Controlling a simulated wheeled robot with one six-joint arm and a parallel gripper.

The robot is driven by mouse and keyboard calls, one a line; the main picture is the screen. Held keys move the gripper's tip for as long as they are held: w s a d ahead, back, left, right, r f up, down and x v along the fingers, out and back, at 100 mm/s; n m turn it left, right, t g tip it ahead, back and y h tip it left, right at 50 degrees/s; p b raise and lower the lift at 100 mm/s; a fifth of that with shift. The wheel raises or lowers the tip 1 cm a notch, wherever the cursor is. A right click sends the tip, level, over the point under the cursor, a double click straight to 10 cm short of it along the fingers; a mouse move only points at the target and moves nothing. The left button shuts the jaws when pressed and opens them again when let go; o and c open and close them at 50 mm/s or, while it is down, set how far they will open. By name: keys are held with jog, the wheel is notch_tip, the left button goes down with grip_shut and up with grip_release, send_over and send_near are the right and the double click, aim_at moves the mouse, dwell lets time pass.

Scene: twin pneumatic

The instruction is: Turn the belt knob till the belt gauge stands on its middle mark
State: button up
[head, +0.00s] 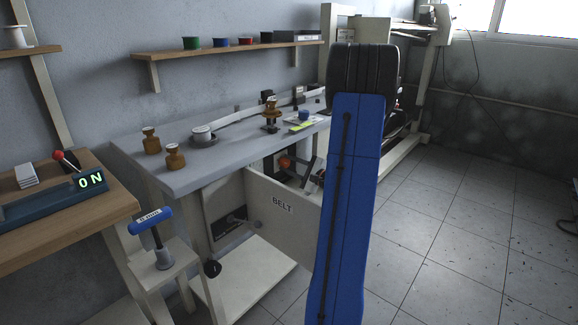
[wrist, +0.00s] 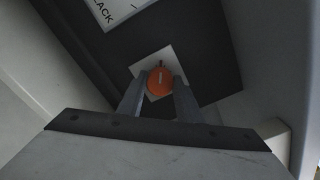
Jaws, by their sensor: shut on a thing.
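The grey bench top (head: 215,172) holds brown spools and a metal pot. A wooden table (head: 62,235) with an ON display and a blue-handled stand (head: 150,220) are at left.

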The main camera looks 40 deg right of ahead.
dwell(0.3)
jog(key=o, duration=1)
jog(key=shift+o, duration=0.2)
jog(key=shift+s, duration=0.1)
jog(key=s+d, duration=0.1)
jog(key=s, duration=1.6)
jog(key=shift+d, duration=0.15)
jog(key=shift+s, duration=0.1)
